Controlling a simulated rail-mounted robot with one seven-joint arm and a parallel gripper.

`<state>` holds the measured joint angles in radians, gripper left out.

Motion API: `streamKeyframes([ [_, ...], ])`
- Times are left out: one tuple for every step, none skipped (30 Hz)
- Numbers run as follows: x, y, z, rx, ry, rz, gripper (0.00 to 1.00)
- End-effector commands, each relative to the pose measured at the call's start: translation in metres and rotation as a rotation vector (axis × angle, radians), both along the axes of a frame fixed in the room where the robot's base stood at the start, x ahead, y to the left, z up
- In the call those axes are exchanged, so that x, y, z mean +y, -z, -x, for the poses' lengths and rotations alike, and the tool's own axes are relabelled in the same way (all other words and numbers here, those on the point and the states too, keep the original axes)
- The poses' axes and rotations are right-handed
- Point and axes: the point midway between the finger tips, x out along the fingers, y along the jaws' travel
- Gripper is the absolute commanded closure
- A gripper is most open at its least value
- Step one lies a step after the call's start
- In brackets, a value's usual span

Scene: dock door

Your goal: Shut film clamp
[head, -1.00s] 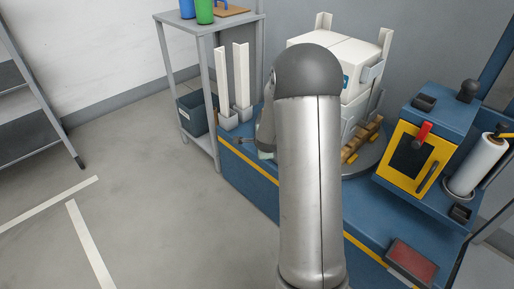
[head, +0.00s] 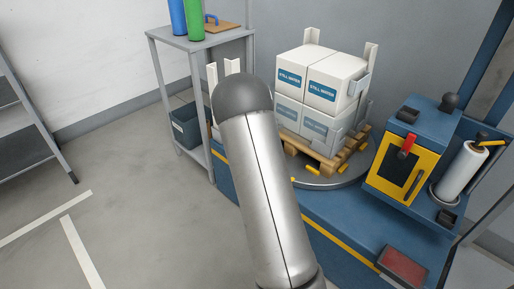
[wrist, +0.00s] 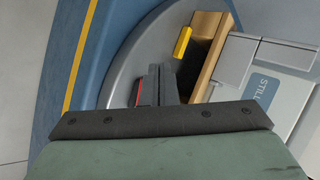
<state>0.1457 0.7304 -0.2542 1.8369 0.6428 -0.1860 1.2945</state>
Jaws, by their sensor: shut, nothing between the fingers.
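My gripper (wrist: 162,72) is shut and empty in the wrist view, low over the grey turntable (wrist: 120,72) near its rim. In the head view it is hidden behind my arm. A short yellow block (wrist: 182,42) lies beyond the fingertips, beside the wooden pallet (wrist: 204,40); I cannot tell whether it belongs to the film clamp. A small red-edged dark part shows just left of the fingers, partly hidden. In the head view, small yellow pieces (head: 343,169) show around the pallet. No part is plainly the clamp, so its state cannot be told.
White boxes (head: 322,82) are stacked on the pallet, close right of my gripper. A grey shelf (head: 190,42) stands left.

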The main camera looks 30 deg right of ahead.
Motion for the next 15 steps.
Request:
streamKeyframes([
  [-0.0014, -0.0021, -0.0016, 0.0, -0.001, 0.001, 1.0],
  [-0.0014, -0.0021, -0.0027, 0.0, -0.002, 0.001, 1.0],
  [-0.0013, -0.002, -0.004, -0.001, -0.004, 0.002, 1.0],
  [-0.0012, -0.0017, -0.0048, 0.0, -0.006, 0.002, 1.0],
  [-0.001, -0.0014, -0.0055, 0.001, -0.008, 0.002, 1.0],
  [-0.0006, -0.0011, -0.0065, 0.001, -0.009, 0.002, 1.0],
  [-0.0003, -0.0009, -0.0071, 0.001, -0.011, 0.002, 1.0],
  [0.0, -0.0007, -0.0077, 0.001, -0.011, 0.001, 1.0],
  [0.0002, -0.0005, -0.0084, 0.0, -0.013, 0.002, 1.0],
  [0.0005, -0.0005, -0.0089, 0.0, -0.014, 0.002, 1.0],
  [0.0006, -0.0005, -0.0092, 0.0, -0.014, 0.002, 1.0],
  [0.0008, -0.0003, -0.0095, 0.0, -0.014, 0.002, 1.0],
  [0.0009, -0.0002, -0.0096, 0.0, -0.015, 0.001, 1.0],
  [0.0009, -0.0002, -0.0098, 0.0, -0.016, 0.002, 1.0],
  [0.001, -0.0002, -0.0098, 0.0, -0.016, 0.002, 1.0],
])
